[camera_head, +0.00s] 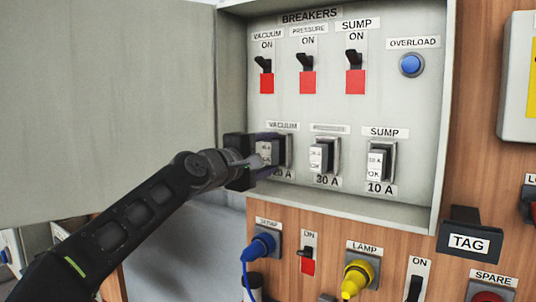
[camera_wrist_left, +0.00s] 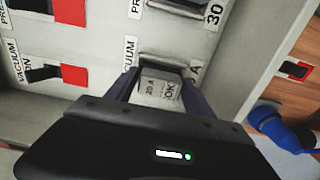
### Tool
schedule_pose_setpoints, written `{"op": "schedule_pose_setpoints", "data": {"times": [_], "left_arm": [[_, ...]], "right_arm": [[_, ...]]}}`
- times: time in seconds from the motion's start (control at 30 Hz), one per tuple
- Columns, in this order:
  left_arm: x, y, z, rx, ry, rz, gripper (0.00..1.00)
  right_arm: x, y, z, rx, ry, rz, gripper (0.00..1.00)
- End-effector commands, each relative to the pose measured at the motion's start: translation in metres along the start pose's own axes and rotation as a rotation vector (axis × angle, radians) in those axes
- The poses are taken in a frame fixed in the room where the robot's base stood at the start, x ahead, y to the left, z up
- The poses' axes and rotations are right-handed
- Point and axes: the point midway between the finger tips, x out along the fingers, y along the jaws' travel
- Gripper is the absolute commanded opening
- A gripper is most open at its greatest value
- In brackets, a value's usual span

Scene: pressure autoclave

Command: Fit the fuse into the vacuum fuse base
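The vacuum fuse base (camera_head: 288,150) is on the panel's lower row at the left, under a VACUUM label. It also shows in the left wrist view (camera_wrist_left: 165,61). My left gripper (camera_head: 264,150) is at this base with its fingers on either side of the pale fuse (camera_wrist_left: 160,88), which is marked 20 A and OK. The gripper appears shut on the fuse. The fuse lines up with the base and is at its front; the fingers hide whether it is fully seated. My right gripper is not in view.
Beside it are a 30 A fuse (camera_head: 319,157) and the sump 10 A fuse (camera_head: 377,163) in their bases. Breaker switches (camera_head: 305,62) and a blue overload button (camera_head: 411,64) are above. The open cabinet door (camera_head: 110,100) stands at left. Plugs (camera_head: 357,277) stick out below.

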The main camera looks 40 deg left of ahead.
Motion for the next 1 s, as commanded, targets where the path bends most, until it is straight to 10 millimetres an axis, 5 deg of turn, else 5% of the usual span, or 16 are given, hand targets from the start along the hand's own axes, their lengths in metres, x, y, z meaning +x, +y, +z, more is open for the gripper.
{"op": "schedule_pose_setpoints", "data": {"times": [0.23, 0.57, 1.0], "left_arm": [[0.0, 0.0, 0.0, 0.0, 0.0, 0.0, 0.81], [-0.003, -0.001, 0.0, -0.002, 0.0, 0.0, 0.81], [-0.063, -0.001, -0.002, -0.001, 0.003, 0.0, 0.81]], "right_arm": [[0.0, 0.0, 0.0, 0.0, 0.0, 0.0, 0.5], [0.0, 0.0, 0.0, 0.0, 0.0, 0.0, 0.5], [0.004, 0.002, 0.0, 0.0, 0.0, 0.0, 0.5]]}}
